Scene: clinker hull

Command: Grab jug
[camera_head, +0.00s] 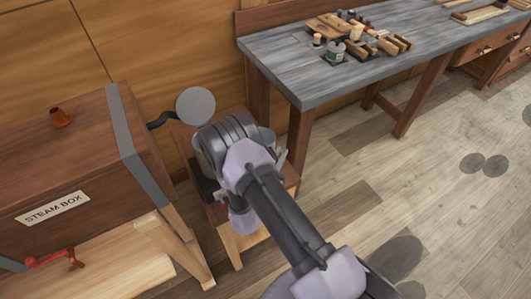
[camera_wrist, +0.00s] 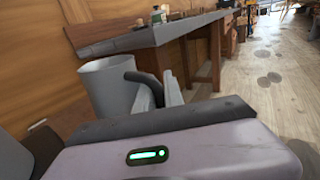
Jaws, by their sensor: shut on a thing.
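The jug (camera_wrist: 104,88) is a grey, open-topped cylinder standing upright in the wrist view, left of centre. Its dark curved handle (camera_wrist: 146,80) is on the right side. My gripper (camera_wrist: 159,97) is shut on this handle, its pale fingers on either side of it. In the head view my wrist and arm cover most of the jug and the grip. Whether the jug's base touches the stand below it is hidden.
A small wooden stand (camera_head: 241,240) is under my wrist, between the steam box (camera_head: 75,165) and a workbench (camera_head: 330,85) with tools. A round grey disc (camera_head: 195,105) on a dark pipe is just behind. Open floor (camera_head: 440,190) lies right.

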